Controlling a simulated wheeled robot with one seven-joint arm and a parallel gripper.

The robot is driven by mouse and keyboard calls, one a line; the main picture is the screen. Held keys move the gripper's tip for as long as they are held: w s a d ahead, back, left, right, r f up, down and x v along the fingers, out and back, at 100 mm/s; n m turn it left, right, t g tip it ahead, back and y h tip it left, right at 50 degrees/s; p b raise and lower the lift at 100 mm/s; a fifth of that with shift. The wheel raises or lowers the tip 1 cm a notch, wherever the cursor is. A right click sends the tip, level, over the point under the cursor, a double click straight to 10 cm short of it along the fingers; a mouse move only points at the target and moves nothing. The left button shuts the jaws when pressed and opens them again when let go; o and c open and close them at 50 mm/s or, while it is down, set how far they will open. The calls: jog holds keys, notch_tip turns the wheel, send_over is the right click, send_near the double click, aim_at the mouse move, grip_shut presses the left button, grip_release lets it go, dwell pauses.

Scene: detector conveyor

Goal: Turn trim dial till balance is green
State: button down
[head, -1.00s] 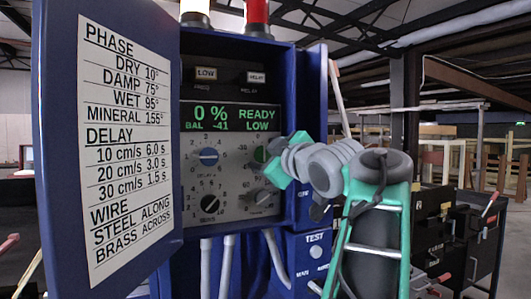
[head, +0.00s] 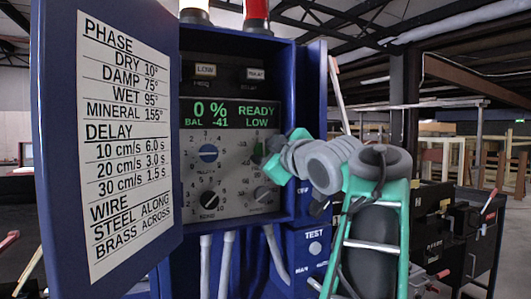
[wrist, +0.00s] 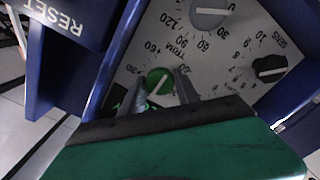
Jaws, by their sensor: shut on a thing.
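In the head view my gripper (head: 264,156) reaches the panel's right side from the right and mostly hides the dial. The display (head: 230,114) reads 0 %, READY, BAL -41 and LOW in green letters.
Other knobs are close by: a blue one (head: 208,153), a black one (head: 209,200) and a grey one (head: 263,194). The open cabinet door (head: 60,150) with its chart stands at the left. A TEST box (head: 314,248) is below right.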

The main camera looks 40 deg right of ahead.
jog(key=shift+m, duration=0.4)
jog(key=m+p, duration=0.1)
jog(key=m, duration=0.3)
jog(key=shift+r, duration=0.1)
jog(key=m+p, duration=0.1)
jog(key=m, duration=0.4)
jog(key=m+p, duration=0.1)
jog(key=m, duration=0.3)
jog(key=shift+p, duration=0.4)
jog(key=shift+m+p, duration=0.65)
jog(key=shift+m, duration=1.55)
jog(key=c, duration=0.9)
grip_release()
